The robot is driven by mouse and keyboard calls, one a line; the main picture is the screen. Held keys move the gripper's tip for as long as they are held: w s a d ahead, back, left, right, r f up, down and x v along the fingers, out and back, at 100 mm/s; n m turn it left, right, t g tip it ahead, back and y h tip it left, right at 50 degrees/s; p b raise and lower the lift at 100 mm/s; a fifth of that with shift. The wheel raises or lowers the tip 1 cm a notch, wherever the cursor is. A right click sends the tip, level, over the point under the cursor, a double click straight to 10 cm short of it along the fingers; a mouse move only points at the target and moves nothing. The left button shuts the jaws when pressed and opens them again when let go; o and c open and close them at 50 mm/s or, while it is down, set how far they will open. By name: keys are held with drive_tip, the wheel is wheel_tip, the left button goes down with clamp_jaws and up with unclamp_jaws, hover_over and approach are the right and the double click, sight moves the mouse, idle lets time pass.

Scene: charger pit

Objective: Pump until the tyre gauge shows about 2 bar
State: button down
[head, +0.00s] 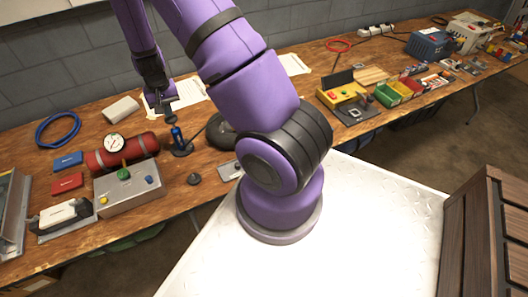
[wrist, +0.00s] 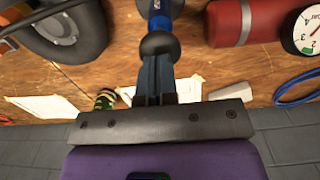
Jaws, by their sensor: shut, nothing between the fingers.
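The pump (head: 180,140) is a small upright blue cylinder with a dark base on the bench. Its black round knob (wrist: 160,45) and blue body (wrist: 155,8) show in the wrist view. My gripper (head: 166,108) is shut and empty, pointing down above the pump. In the wrist view its fingertips (wrist: 154,58) are at the knob; I cannot tell whether they touch it. The round white gauge (head: 114,142) is by the red tank (head: 135,150), left of the pump. The gauge (wrist: 306,32) is partly cut off in the wrist view, and its reading is unclear. A black tyre (head: 221,131) is partly hidden behind my arm.
A grey control box (head: 128,188) with coloured buttons stands in front of the tank. A blue cable coil (head: 58,130) lies at the left. White papers (head: 193,92) lie behind the pump. A small dark cone-shaped piece (head: 194,179) stands near the bench's front edge.

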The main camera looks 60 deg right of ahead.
drive_tip(key=shift+f, duration=0.1)
drive_tip(key=shift+f, duration=1.55)
drive_tip(key=shift+r, duration=1.65)
wheel_tip(320, 180, up, 7)
